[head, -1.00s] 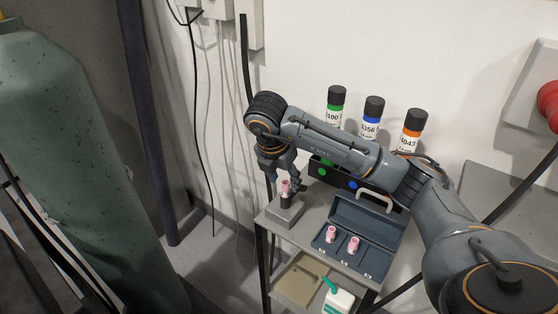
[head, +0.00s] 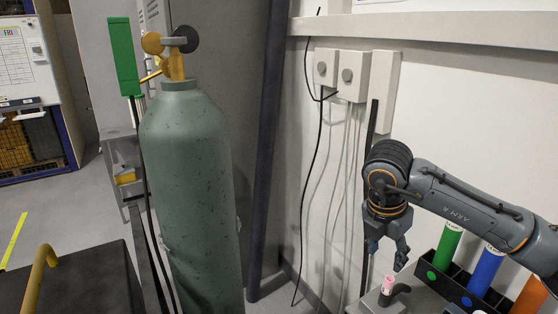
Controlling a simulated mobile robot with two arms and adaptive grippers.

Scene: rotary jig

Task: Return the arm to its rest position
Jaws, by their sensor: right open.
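My right arm comes in from the right edge of the head view, bent at the elbow. Its gripper (head: 386,262) points down and is open, with nothing between its fingers. It is above and slightly left of a small pink-topped piece (head: 389,284), which stands in a dark holder on a grey block (head: 374,303) at the bottom edge. The gripper looks apart from the piece. My left gripper is not in view.
A tall green gas cylinder (head: 192,200) stands left of centre. A dark rack holds a green tube (head: 447,247), a blue tube (head: 486,270) and an orange tube (head: 530,297) at lower right. Wall boxes (head: 352,76) with hanging cables are behind. Open floor lies far left.

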